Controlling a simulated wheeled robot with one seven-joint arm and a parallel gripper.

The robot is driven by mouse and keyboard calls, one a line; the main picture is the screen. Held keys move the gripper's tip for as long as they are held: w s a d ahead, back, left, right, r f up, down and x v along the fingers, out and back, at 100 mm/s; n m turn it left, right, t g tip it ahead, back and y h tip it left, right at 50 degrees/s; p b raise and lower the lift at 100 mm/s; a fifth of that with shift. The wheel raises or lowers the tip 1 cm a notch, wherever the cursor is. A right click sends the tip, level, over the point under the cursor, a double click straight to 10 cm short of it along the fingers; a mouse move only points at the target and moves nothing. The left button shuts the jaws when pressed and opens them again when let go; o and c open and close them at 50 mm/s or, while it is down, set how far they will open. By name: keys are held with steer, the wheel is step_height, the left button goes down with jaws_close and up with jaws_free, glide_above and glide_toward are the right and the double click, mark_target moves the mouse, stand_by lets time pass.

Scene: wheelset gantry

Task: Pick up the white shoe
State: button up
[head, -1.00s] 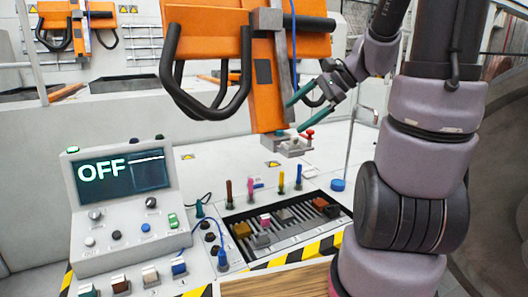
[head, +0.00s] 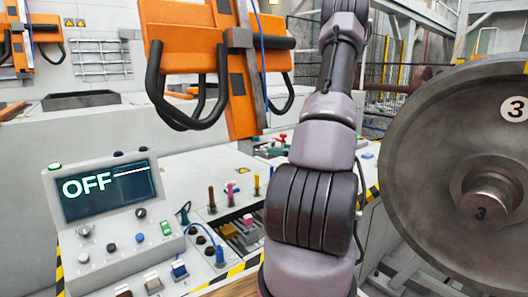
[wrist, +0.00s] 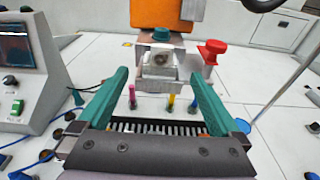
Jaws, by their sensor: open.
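My gripper (wrist: 160,74) is open and empty in the wrist view, with its two green fingers spread. Between and beyond the fingertips is a pale grey-white block with a brownish face (wrist: 158,66), below the orange gantry part (wrist: 160,17). I cannot tell for sure whether this block is the white shoe. No other clearly white shoe shows.
A control panel with a screen reading OFF (head: 108,187) stands at the left. A slotted tray with coloured pegs (wrist: 155,127) lies below the gripper. A large wheel (head: 425,150) is at the right.

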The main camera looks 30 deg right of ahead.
steer(key=w, duration=0.2)
steer(key=w+f, duration=0.1)
steer(key=w, duration=0.2)
steer(key=w+a, duration=0.1)
steer(key=w, duration=0.2)
steer(key=shift+w+f, duration=0.1)
steer(key=shift+f, duration=0.15)
steer(key=c, duration=1.4)
steer(key=shift+c, duration=0.3)
steer(key=shift+r, duration=0.15)
